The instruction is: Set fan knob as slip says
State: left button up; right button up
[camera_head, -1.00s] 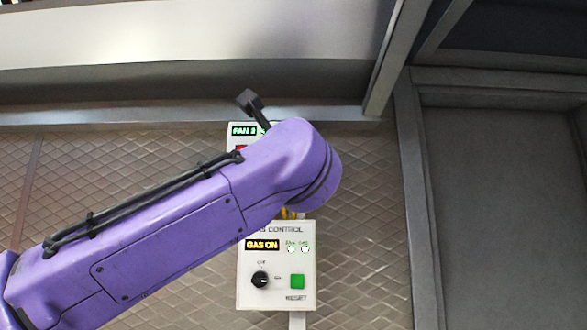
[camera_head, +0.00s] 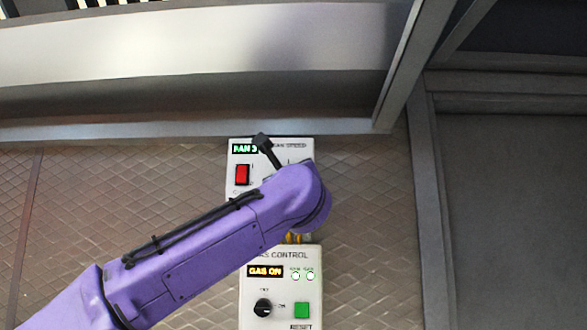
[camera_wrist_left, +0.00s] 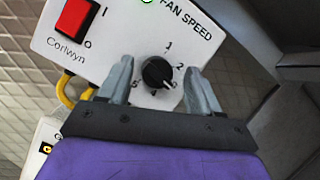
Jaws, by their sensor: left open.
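The white fan speed panel (camera_head: 236,186) is on the wall, partly behind my purple left arm. Its green display (camera_head: 244,149) appears to read FAN 3. In the left wrist view, the black fan knob (camera_wrist_left: 156,73) has a light pointer mark towards the lower right. Numbers 1 and 2 show beside it; some lower numbers are partly covered. My left gripper (camera_wrist_left: 159,68) is open, with one finger on each side of the knob; contact cannot be told. No slip is visible. My right gripper is not in view.
A red rocker switch (camera_head: 242,174) is left of the knob. Below is the gas control panel (camera_head: 282,288), with a GAS ON display, a black knob (camera_head: 263,308) and a green reset button (camera_head: 302,310). A metal ledge (camera_head: 150,130) runs above the panels.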

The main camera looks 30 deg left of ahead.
pick_arm(q)
jog(key=shift+w+f, duration=0.1)
jog(key=shift+w, duration=0.05)
jog(key=c, duration=0.4)
jog(key=shift+a, duration=0.2)
jog(key=c, duration=0.6)
jog(key=shift+d, duration=0.15)
jog(key=shift+c, duration=0.2)
jog(key=shift+s+a+r+m+t+h+p, duration=0.15)
jog(key=shift+m+t+h, duration=0.2)
jog(key=shift+m+h, duration=1.35)
jog(key=shift+a+m+t+h+p, duration=0.1)
jog(key=shift+m+t+h, duration=0.25)
jog(key=shift+m, duration=2.55)
jog(key=shift+s+a+r+m+t+h+p, duration=0.25)
jog(key=shift+m+h, duration=0.8)
jog(key=shift+m, duration=1.25)
jog(key=shift+w+d+f, duration=0.1)
jog(key=shift+w+f, duration=0.1)
